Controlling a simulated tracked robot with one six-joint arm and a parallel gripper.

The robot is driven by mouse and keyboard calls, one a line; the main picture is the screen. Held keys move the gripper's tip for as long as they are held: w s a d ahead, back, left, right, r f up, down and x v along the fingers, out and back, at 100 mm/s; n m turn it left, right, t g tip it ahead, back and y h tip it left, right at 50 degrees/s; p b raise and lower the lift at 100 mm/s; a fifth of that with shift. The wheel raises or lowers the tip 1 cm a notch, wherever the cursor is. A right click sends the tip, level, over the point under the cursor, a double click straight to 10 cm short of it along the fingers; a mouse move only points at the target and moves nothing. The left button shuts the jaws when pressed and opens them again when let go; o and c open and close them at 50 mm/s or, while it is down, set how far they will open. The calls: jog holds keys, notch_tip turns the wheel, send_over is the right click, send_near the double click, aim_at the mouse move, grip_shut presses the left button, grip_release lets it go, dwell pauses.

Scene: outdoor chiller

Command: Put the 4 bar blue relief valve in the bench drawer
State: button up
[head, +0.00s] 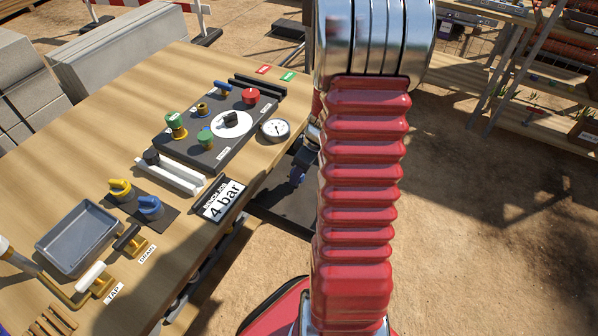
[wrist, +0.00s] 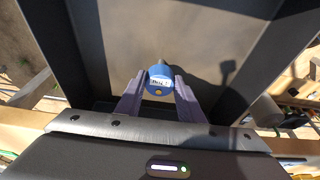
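The blue relief valve (wrist: 160,79), with a white label too small to read fully, sits between the fingertips of my gripper (wrist: 160,84) in the wrist view. Both fingers appear to touch its sides, so the gripper looks shut on it. The dark open bench drawer (head: 283,207) juts from the bench's right side in the head view. In the wrist view, the drawer (wrist: 130,40) spreads behind the valve. The valve is over or within it; its height above the floor is unclear. In the head view my arm hides much of the gripper.
The wooden bench (head: 65,135) holds a "4 bar" sign (head: 222,200), a black panel (head: 205,150) with colored fittings, and a gauge (head: 275,130). Yellow (head: 119,188) and blue (head: 150,207) parts lie near a grey tray (head: 78,240). Open ground (head: 470,220) lies right of my arm.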

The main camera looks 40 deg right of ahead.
jog(key=o, duration=0.4)
jog(key=shift+r, duration=0.15)
jog(key=v, duration=1.1)
jog(key=shift+s+r, duration=0.15)
jog(key=shift+r, duration=0.25)
dwell(0.4)
jog(key=s+a+r+m, duration=0.1)
jog(key=s+a+r, duration=0.1)
jog(key=a+r, duration=0.3)
jog(key=s+a+r+m+t, duration=0.1)
jog(key=s+a+r, duration=0.2)
jog(key=a, duration=1.1)
jog(key=s+a+r+m+t+h, duration=0.1)
jog(key=s+a+r+m, duration=0.1)
jog(key=a+r, duration=0.5)
jog(key=shift+s+a, duration=0.2)
jog(key=shift+a, duration=0.55)
jog(key=shift+s+a, duration=0.25)
jog(key=shift+a, duration=0.5)
